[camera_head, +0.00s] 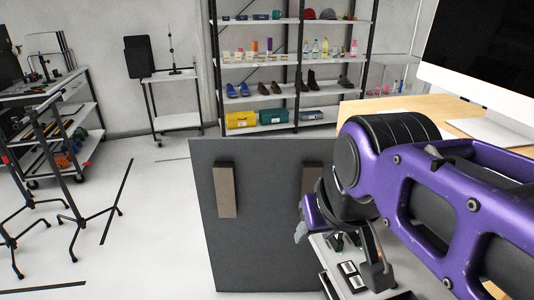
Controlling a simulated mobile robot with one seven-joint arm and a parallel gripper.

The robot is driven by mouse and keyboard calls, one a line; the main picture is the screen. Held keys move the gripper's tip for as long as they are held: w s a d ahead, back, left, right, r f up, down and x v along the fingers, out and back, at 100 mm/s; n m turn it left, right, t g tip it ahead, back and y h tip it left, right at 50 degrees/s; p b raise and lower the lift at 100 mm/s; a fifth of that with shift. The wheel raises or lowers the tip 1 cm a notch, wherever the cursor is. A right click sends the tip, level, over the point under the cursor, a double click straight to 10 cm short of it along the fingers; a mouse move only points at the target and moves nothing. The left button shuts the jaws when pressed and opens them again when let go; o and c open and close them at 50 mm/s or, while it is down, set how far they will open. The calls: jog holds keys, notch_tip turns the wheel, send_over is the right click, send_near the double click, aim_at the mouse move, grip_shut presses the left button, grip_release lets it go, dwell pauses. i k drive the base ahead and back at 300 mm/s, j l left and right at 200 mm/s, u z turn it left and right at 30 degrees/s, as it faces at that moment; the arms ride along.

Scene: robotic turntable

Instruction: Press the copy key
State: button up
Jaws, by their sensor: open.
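A pale keypad-like panel (319,243) lies below my gripper, partly hidden by it. Small dark keys with white faces (351,275) show on it. Their labels are too small to read, so I cannot tell which one is the copy key. My gripper (345,252) hangs at the end of my purple arm, over or just in front of this panel. Its fingers are apart and nothing shows between them. I cannot tell whether a fingertip touches a key.
A large dark grey board (255,235) with brown blocks (226,190) stands left of my gripper. A wooden desk (385,104) with a monitor (485,60) is at right. Shelves (262,131) stand behind. A cart (90,152) and tripods (75,215) are at left, with open floor between.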

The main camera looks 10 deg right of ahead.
aim_at(356, 281)
jog(key=k+z, duration=0.15)
jog(key=z, duration=0.15)
jog(key=k+l+z, duration=0.1)
jog(key=z, duration=0.2)
jog(key=k+z, duration=0.1)
jog(key=z, duration=0.2)
jog(key=j+z, duration=0.45)
jog(key=j, duration=0.3)
